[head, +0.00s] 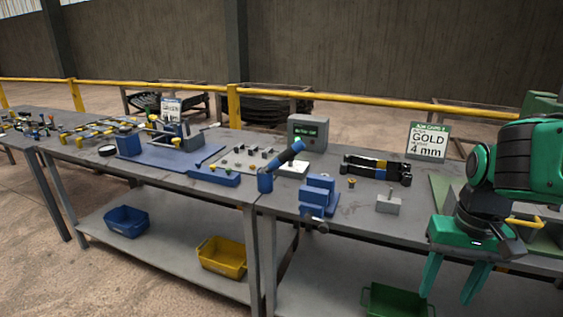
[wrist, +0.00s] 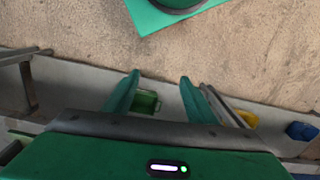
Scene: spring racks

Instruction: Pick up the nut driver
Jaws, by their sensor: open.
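My gripper (head: 453,286) hangs open and empty at the right, in front of the bench's front edge, well apart from the tool. In the wrist view my gripper's two green fingers (wrist: 160,80) are spread with nothing held between them. No nut driver shows in the wrist view.
A blue vise (head: 319,195), a small grey block (head: 389,204) and black tools (head: 376,169) stand on the bench. A sign reads GOLD 4 mm (head: 428,143). A grey box with a display (head: 307,132) is behind. Blue (head: 126,221), yellow (head: 222,255) and green (head: 396,301) bins sit below.

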